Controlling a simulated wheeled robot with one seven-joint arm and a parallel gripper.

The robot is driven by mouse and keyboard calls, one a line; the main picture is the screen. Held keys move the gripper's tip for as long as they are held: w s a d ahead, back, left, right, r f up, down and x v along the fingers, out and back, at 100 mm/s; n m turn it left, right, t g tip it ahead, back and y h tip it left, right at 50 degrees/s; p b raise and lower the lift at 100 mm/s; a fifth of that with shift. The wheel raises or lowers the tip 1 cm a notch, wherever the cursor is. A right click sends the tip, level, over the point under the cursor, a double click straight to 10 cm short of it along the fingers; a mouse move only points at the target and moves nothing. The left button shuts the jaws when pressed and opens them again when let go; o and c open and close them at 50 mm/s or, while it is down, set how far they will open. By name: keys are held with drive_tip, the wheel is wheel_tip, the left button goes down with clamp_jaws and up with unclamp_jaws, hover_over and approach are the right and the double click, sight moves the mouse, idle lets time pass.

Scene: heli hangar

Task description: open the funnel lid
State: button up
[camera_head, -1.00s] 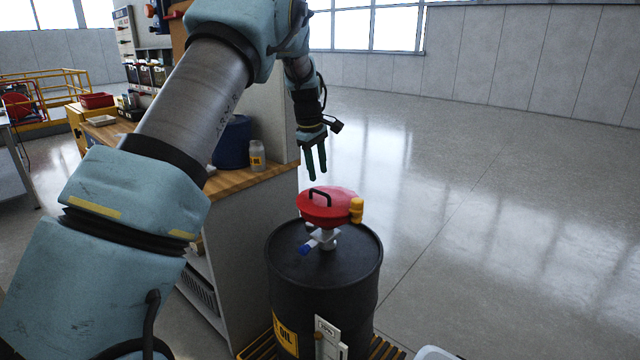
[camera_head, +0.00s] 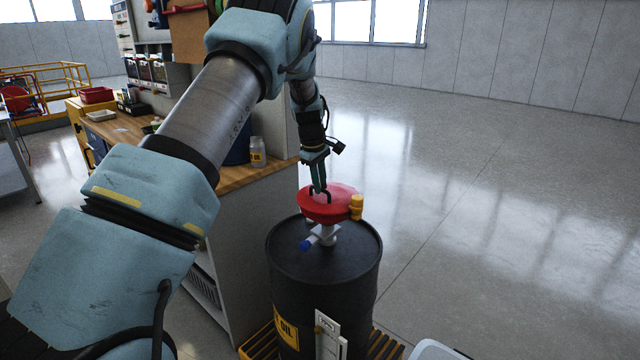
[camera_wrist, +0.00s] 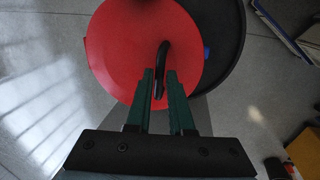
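The red round funnel lid (camera_head: 340,205) sits closed on the funnel, which stands on the black oil drum (camera_head: 290,262). A black loop handle (camera_head: 325,192) rises from the lid, and a yellow knob (camera_head: 357,207) is at its right edge. My gripper (camera_head: 318,189) points down at the handle. In the wrist view, the green fingertips of my gripper (camera_wrist: 160,74) are on either side of the black handle (camera_wrist: 163,52), with a narrow gap showing. The red lid (camera_wrist: 112,52) fills the area under them. The fingers look open; firm contact is not visible.
A white valve piece with a blue end (camera_head: 307,244) sits below the funnel on the drum. A wooden-topped workbench (camera_head: 240,176) with a jar (camera_head: 257,152) stands left of the drum. The floor (camera_head: 480,220) to the right is clear.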

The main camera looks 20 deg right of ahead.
clamp_jaws()
idle(1.0)
